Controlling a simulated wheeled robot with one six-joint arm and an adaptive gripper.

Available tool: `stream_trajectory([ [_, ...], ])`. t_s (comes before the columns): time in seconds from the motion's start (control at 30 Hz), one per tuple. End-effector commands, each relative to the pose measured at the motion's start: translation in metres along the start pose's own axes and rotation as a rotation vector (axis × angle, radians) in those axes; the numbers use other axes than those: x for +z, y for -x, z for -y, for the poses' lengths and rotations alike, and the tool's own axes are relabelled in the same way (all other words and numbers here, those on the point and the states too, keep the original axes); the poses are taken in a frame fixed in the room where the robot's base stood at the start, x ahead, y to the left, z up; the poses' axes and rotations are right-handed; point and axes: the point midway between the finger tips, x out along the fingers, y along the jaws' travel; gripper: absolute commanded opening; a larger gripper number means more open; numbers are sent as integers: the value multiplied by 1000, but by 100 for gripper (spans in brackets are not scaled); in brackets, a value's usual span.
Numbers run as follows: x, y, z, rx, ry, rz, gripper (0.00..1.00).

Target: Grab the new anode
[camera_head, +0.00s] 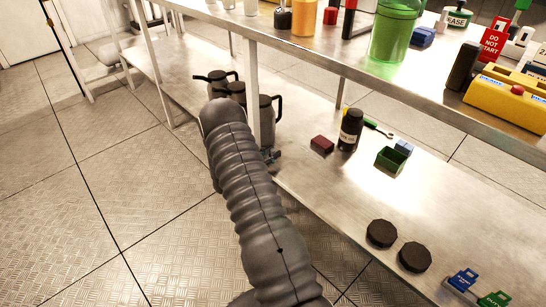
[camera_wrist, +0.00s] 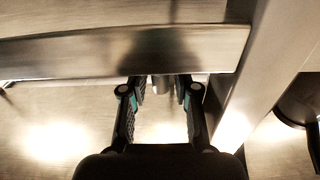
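In the wrist view my gripper (camera_wrist: 160,90) is open, its two fingers apart and pointing toward a metal shelf edge. A small grey, rounded object (camera_wrist: 161,84) shows between the fingertips, partly cut off by the shelf edge. It may be the new anode, but I cannot tell for sure, nor whether the fingers touch it. In the head view my grey ribbed arm reaches to the bench's post, and my gripper is mostly hidden there. No clearly recognisable anode shows in the head view.
A bench post (camera_head: 253,95) stands close to my arm. The lower shelf holds a dark bottle (camera_head: 350,130), a dark red block (camera_head: 322,145), a green open box (camera_head: 390,159) and black discs (camera_head: 381,233). The upper bench edge (camera_head: 330,70) overhangs.

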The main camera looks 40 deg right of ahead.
Motion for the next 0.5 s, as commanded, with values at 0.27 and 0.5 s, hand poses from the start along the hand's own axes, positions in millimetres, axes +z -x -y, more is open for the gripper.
stream_trajectory([
  [0.27, 0, -6, 0, -2, 1, 0, 30],
  [0.5, 0, -6, 0, -2, 1, 0, 0],
])
